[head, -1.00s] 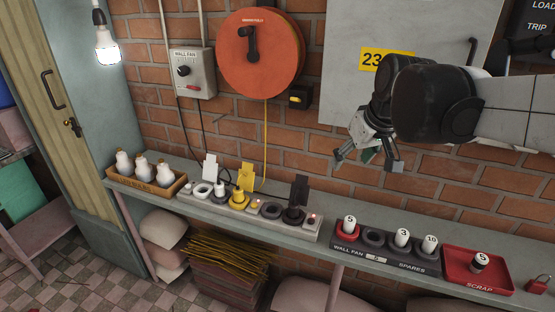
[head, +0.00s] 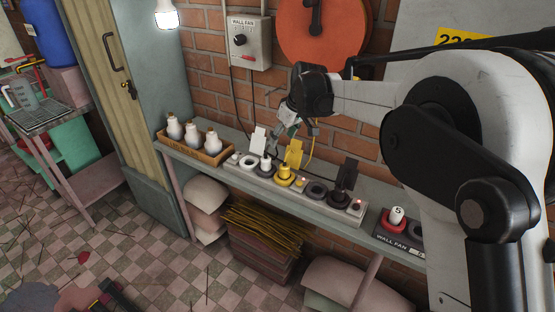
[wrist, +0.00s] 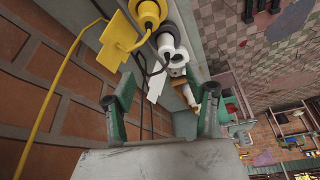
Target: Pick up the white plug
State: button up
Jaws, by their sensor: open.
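The white plug (head: 266,164) stands upright on the grey power strip (head: 329,212), between an empty-looking white ring (head: 248,162) and the yellow plug (head: 285,173). In the wrist view the white plug (wrist: 165,42) shows ahead of the fingers, near the white ring (wrist: 179,59) and below the yellow plug (wrist: 149,13). My gripper (head: 296,130) is open and empty, above the back of the strip near the white and yellow tags. Its two green fingers (wrist: 168,90) are spread wide in the wrist view and do not touch the plug.
A white tag (head: 258,139) and a yellow tag (head: 294,153) stand behind the strip, with cords nearby. A wooden tray (head: 197,154) of white bottles is at left. A black plug (head: 346,182) stands at right. The brick wall is close behind.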

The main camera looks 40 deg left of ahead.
aim_at(267, 159)
jog(key=x, duration=0.5)
jog(key=a+x, duration=0.1)
jog(key=x, duration=0.4)
jog(key=s+x, duration=0.1)
jog(key=x, duration=0.5)
jog(key=shift+a+r, duration=0.15)
jog(key=shift+a, duration=0.1)
jog(key=c, duration=1.2)
jog(key=shift+r, duration=0.1)
